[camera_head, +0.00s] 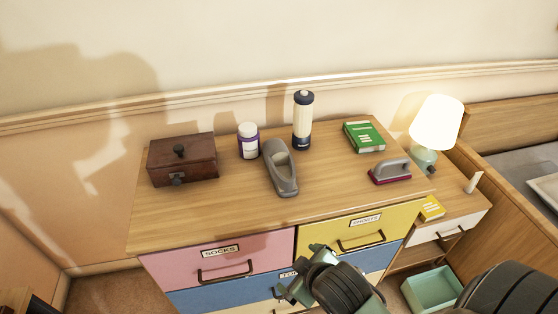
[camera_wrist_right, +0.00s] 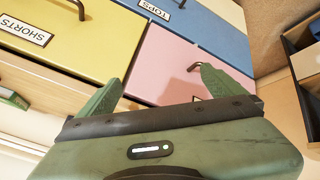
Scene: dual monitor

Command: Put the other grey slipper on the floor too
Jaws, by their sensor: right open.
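No second slipper shows in either view. My right gripper (camera_head: 296,270) is in front of the dresser drawers, below the top's front edge and apart from the slipper. In the right wrist view its fingers (camera_wrist_right: 160,80) are spread with nothing between them, and drawer fronts show beyond. My left gripper is not in view.
On the dresser stand a brown box (camera_head: 183,160), a purple-white jar (camera_head: 248,141), a tall bottle (camera_head: 303,121), a green book (camera_head: 364,136) and a grey-red iron (camera_head: 390,171). A lamp (camera_head: 437,122) stands to the right. A teal bin (camera_head: 432,289) is on the floor.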

